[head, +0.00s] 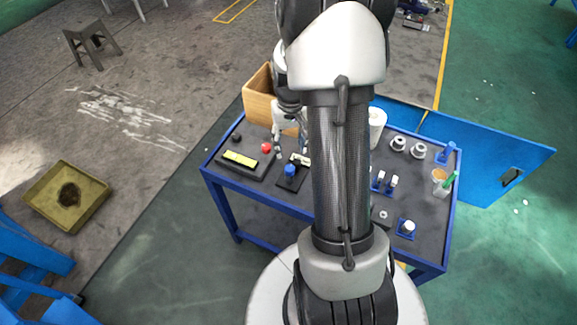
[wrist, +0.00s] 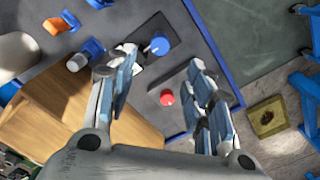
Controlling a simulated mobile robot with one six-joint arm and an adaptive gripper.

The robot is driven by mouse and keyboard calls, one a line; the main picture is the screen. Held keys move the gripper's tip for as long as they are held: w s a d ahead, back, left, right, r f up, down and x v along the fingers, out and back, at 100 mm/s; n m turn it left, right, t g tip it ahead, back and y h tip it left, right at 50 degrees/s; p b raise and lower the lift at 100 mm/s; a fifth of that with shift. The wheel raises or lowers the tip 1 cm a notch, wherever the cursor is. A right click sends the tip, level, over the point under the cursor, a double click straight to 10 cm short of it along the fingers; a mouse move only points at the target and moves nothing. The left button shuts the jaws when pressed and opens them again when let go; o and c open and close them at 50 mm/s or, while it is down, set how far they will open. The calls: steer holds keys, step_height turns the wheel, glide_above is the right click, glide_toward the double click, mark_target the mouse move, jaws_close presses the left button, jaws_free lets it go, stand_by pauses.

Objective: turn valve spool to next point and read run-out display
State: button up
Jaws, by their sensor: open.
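A blue knob-like piece (head: 290,170) stands on a small black plate on the cart top; it also shows in the wrist view (wrist: 158,45). A pale metallic part (head: 301,159) lies beside it, partly behind my left finger in the wrist view; I cannot tell whether it is the valve spool. A dark box with a yellow-green display strip (head: 240,159) sits at the cart's left; its reading is too small to make out. My gripper (wrist: 163,72) is open and empty above the cart, its fingers spread on either side of the red knob (wrist: 167,97) in the wrist view.
A wooden box (head: 259,95) stands at the cart's back left, close to my gripper. Metal rings (head: 418,151), small blue holders and a cup (head: 439,175) occupy the right side of the cart (head: 225,178). My arm hides the cart's middle.

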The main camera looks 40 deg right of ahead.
mark_target(290, 168)
step_height(290, 168, down, 11)
steer(key=b, duration=0.3)
steer(key=shift+f, duration=0.15)
steer(key=shift+c, duration=0.3)
steer(key=c, duration=1)
steer(key=shift+m+p, duration=0.45)
steer(key=shift+m, duration=2.05)
steer(key=o, duration=1.1)
steer(key=shift+c, duration=0.2)
